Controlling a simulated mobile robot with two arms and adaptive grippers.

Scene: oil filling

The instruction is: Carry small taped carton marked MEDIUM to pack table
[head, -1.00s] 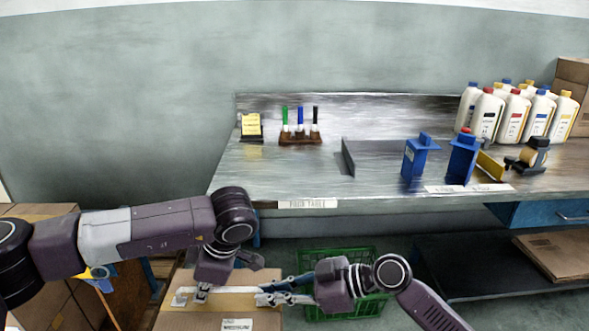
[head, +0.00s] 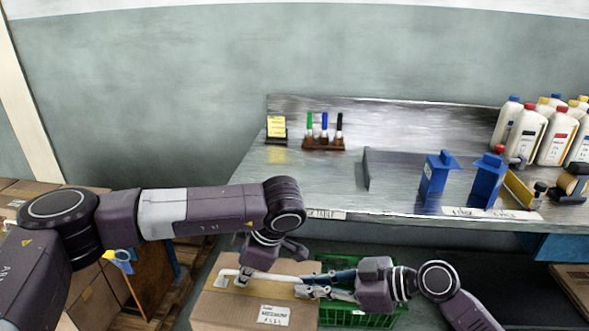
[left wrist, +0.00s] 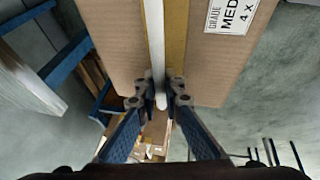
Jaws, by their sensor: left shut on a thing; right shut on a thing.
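The small taped carton (head: 232,308) is at the bottom of the head view, in front of and below the pack table (head: 310,185). It has tan tape, a white bar along its top and a label (head: 273,315) that reads MEDIUM. My left gripper (head: 243,277) is shut on the white bar at the left. My right gripper (head: 312,290) is shut at the bar's right end; its exact contact is hard to see. In the left wrist view the carton (left wrist: 112,45) fills the top, with the fingers (left wrist: 160,100) on both sides of the bar.
The table's front left top is clear. A note stand (head: 276,127), a marker rack (head: 323,144), a metal divider (head: 367,170), two blue containers (head: 435,178) and several white jugs (head: 526,136) stand on it. Other cartons stand at left.

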